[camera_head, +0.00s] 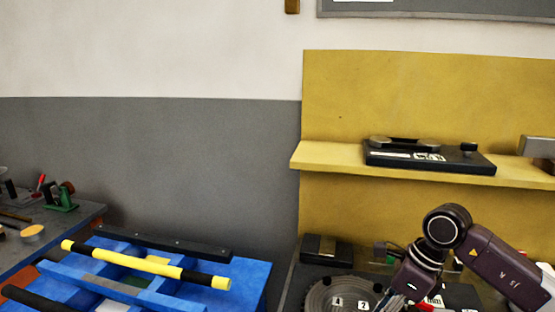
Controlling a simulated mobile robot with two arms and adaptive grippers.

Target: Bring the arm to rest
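My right arm (500,268) comes in from the lower right and bends at a dark round joint (446,227). Its wrist end (416,273) points down at the bottom edge of the head view, over the dark bench. The fingers of my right gripper cannot be made out there, so I cannot tell whether it is open or holds anything. A dark round plate (318,296) with white number labels lies just left of the wrist and is cut off by the bottom edge. My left arm and gripper are not in view.
A yellow shelf (335,160) on a yellow back panel carries a flat black device (430,160). A blue frame (250,276) with a yellow bar (150,265) stands at lower left. A grey bench (85,217) with small tools is at far left. A black box (326,248) sits behind the plate.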

